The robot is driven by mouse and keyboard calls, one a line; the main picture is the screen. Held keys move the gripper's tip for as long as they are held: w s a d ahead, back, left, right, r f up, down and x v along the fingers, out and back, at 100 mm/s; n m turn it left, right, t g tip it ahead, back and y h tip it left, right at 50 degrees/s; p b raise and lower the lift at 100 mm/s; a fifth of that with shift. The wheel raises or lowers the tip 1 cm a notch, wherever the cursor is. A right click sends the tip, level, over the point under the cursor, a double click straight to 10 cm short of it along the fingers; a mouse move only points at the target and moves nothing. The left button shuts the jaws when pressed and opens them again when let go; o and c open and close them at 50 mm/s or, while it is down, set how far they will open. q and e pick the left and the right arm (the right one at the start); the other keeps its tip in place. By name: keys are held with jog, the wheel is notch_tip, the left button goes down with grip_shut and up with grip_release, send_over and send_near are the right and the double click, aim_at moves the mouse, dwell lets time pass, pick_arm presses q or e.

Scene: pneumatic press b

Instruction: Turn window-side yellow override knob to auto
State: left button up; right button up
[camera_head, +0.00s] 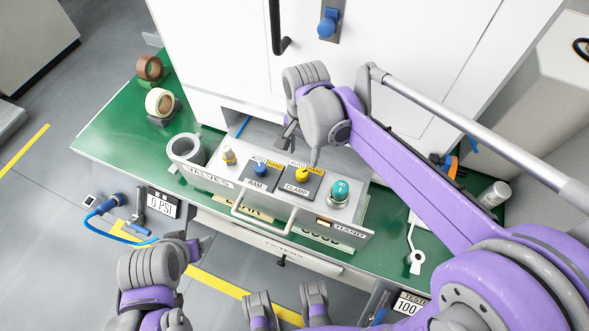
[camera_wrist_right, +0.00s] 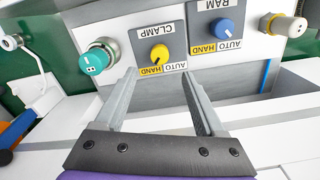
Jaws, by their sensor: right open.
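The yellow knob (camera_head: 303,174) sits on the dark CLAMP plate of the valve panel, and it also shows in the right wrist view (camera_wrist_right: 159,53). Its dark pointer line appears to point toward the yellow HAND label (camera_wrist_right: 151,70); the white AUTO label (camera_wrist_right: 175,66) is beside it. My right gripper (camera_head: 291,138) is behind the panel in the head view. In the wrist view its open, empty fingers (camera_wrist_right: 160,76) frame the knob, with the tips short of it. My left gripper (camera_head: 196,246) is at the lower left, away from the panel; its jaws are unclear.
A blue RAM knob (camera_head: 261,168), a teal button (camera_head: 340,190) and a beige-tipped knob (camera_head: 229,155) flank the yellow knob. A handle bar (camera_head: 262,222) fronts the panel. Tape rolls (camera_head: 160,102) lie on the green table (camera_head: 110,138). White cabinet doors stand behind.

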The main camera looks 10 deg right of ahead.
aim_at(302, 172)
notch_tip(302, 172, down, 9)
jog(key=shift+f+b, duration=0.2)
jog(key=shift+b, duration=0.35)
jog(key=shift+c, duration=0.2)
grip_shut()
